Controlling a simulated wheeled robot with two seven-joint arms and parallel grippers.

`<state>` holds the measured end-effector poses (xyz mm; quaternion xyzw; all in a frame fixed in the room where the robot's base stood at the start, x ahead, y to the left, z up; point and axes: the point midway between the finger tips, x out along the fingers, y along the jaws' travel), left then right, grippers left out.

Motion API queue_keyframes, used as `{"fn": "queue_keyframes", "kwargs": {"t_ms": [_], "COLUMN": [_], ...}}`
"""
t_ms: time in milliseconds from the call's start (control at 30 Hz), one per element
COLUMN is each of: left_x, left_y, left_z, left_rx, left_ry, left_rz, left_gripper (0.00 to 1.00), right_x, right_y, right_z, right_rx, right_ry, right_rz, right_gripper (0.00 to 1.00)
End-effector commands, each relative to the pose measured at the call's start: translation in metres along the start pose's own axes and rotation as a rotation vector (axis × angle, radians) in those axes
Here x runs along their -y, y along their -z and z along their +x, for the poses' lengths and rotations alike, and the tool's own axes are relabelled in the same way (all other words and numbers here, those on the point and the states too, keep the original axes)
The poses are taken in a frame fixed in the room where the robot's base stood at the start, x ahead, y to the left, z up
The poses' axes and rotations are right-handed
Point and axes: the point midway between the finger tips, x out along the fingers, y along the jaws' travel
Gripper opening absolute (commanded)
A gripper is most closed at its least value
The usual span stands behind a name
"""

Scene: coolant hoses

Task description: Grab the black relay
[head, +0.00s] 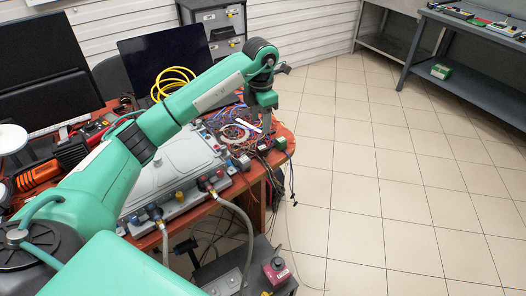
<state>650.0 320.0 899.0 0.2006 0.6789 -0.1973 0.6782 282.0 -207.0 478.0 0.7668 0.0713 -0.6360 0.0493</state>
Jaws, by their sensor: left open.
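My left arm reaches over the table from the left, and my left gripper (265,118) points down above the right end of the table, over a tangle of wires. It is open, with nothing visible between its fingers. Small dark blocks lie just below it near the table's edge. One black block (264,146) may be the black relay, but it is too small to be sure. My right gripper is not in view.
A grey housing with hoses (175,172) fills the table's middle. A small green block (281,143) sits at the table's right edge. Colored wires (235,132) clutter that end. A laptop (165,55) stands behind. Tiled floor (400,190) to the right is clear.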

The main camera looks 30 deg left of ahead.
Motion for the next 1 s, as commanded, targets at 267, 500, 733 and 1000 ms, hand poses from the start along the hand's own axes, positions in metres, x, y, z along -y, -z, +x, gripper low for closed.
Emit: {"fn": "queue_keyframes", "kwargs": {"t_ms": [267, 500, 733, 1000], "left_x": [0.002, 0.003, 0.009, 0.007], "left_y": [0.0, 0.001, 0.005, 0.005], "left_z": [0.052, 0.068, 0.098, 0.115], "left_rx": [0.0, 0.001, 0.001, 0.002], "left_ry": [0.005, 0.004, 0.007, 0.003], "left_rz": [0.001, 0.001, 0.001, 0.001], "left_gripper": [0.53, 0.53, 0.53, 0.53], "right_x": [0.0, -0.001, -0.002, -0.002], "right_y": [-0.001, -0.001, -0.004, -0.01], "right_z": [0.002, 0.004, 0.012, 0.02], "right_rx": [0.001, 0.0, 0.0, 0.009], "right_ry": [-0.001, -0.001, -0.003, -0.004], "right_rz": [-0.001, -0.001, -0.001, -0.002], "right_gripper": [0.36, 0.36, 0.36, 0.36]}}
